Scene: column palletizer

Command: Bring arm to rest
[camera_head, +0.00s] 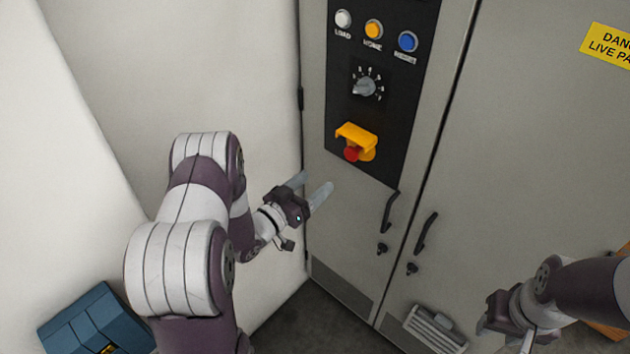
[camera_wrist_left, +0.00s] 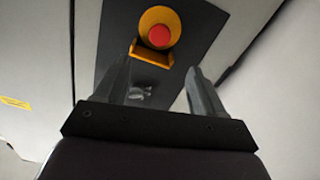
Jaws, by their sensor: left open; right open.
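My left gripper (camera_head: 311,188) is open and empty, its two grey fingers apart in front of the cabinet door, below and left of the control panel. Its fingers also show in the left wrist view (camera_wrist_left: 160,85), with the panel beyond them. My right gripper (camera_head: 507,318) is at the lower right in the head view, in front of the cabinet's lower part. Its fingers are mostly hidden, and I see nothing held in it.
The grey cabinet (camera_head: 510,150) carries a black panel (camera_head: 338,95) with three buttons, a rotary knob (camera_head: 364,87) and a red emergency button (camera_head: 352,154) under a yellow guard. Door handles (camera_head: 390,211) stick out. A blue box (camera_head: 95,325) lies lower left. White wall stands left.

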